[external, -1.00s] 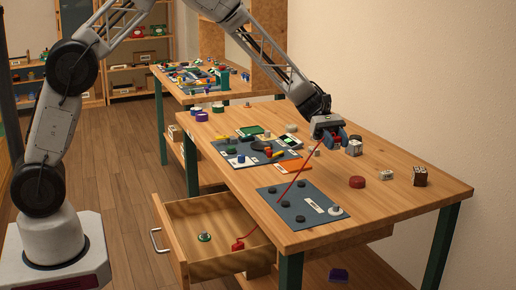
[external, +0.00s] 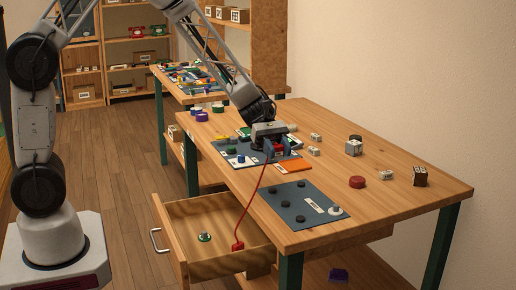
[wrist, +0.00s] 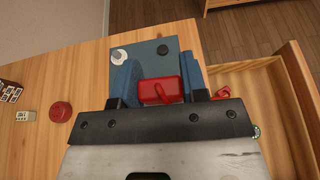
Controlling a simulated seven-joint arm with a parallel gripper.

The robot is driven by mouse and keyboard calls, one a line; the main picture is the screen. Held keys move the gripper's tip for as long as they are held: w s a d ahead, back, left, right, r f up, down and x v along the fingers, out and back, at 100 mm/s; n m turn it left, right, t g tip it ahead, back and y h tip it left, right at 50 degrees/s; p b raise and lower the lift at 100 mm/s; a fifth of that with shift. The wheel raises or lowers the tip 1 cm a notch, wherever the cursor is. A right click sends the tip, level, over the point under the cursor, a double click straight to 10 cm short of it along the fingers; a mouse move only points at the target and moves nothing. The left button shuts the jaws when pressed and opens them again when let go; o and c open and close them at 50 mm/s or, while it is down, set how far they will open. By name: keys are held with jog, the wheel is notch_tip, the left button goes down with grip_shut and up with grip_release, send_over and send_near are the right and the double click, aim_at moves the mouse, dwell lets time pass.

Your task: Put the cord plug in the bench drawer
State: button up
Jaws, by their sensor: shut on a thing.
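My gripper (external: 268,150) is shut on a red plug (wrist: 160,91), held between its two blue fingers above the bench (external: 395,215). A thin red cord (external: 248,205) hangs from the held plug over the bench edge into the drawer. The cord's other end is a red block (external: 238,246) lying in the drawer; a red piece also shows there in the wrist view (wrist: 222,92). The bench drawer (external: 222,264) is pulled open below the bench, left of my gripper's height.
A green-rimmed round piece (external: 205,237) lies in the drawer. A dark mat (external: 290,196) with black discs lies near the bench edge. A red disc (external: 357,182) and several small blocks stand at the right. The drawer's middle is largely free.

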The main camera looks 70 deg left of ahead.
send_over(202, 256)
notch_tip(202, 256, down, 3)
notch_tip(202, 256, down, 13)
jog(key=shift+d+f, duration=0.15)
jog(key=shift+f, duration=0.05)
dwell(0.8)
jog(key=shift+f, duration=2.95)
jog(key=shift+f, duration=2.05)
jog(key=shift+f, duration=0.15)
jog(key=o, duration=0.9)
